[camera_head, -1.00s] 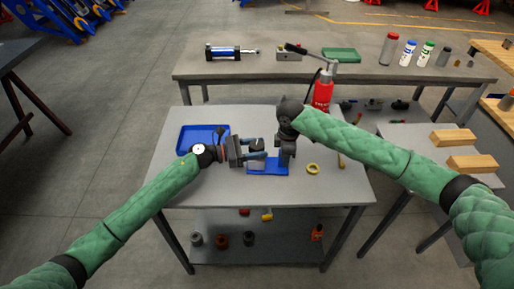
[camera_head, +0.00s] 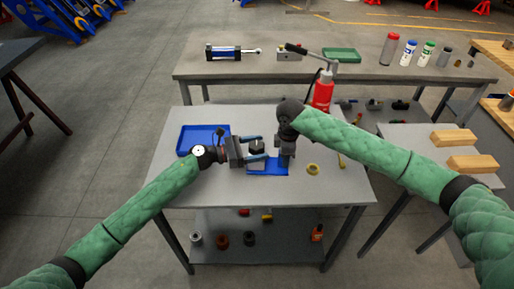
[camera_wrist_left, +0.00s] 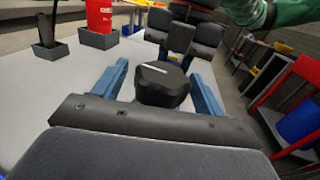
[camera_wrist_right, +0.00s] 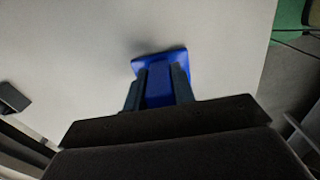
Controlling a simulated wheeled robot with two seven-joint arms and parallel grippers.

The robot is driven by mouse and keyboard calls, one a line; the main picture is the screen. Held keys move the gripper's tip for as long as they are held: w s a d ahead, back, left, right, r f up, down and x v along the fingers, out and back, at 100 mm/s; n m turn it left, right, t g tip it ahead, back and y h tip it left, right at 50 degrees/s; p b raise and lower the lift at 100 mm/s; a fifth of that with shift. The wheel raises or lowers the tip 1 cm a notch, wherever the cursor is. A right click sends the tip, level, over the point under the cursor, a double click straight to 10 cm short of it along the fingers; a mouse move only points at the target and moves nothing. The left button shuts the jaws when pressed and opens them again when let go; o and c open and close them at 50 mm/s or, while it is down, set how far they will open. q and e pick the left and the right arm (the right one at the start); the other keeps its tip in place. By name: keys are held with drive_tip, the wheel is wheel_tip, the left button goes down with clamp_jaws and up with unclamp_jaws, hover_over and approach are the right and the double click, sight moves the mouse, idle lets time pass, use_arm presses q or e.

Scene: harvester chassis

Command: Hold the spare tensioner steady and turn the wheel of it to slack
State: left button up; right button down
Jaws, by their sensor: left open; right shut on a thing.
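The spare tensioner has a blue base (camera_head: 268,169) on the near grey table and a black wheel (camera_wrist_left: 162,84) with a pale line on top. The wheel also shows in the head view (camera_head: 257,147). My left gripper (camera_wrist_left: 160,70) is open, with one blue finger on each side of the wheel; gaps show between fingers and wheel. My right gripper (camera_wrist_right: 158,76) is shut on the tensioner's blue upright part (camera_wrist_right: 160,88), above its base plate. In the head view the right wrist hides much of this grip.
A blue tray (camera_head: 198,135) lies behind my left gripper. A yellow ring (camera_head: 313,169) lies right of the base. A red bottle (camera_head: 322,95) stands at the table's back edge. The table's front left is clear.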

use_arm(q)
drive_tip(key=v, duration=1.2)
drive_tip(key=shift+f, duration=0.1)
use_arm(e)
drive_tip(key=shift+d, duration=0.1)
drive_tip(key=c, duration=1.1)
unclamp_jaws()
drive_tip(key=shift+r, duration=0.15)
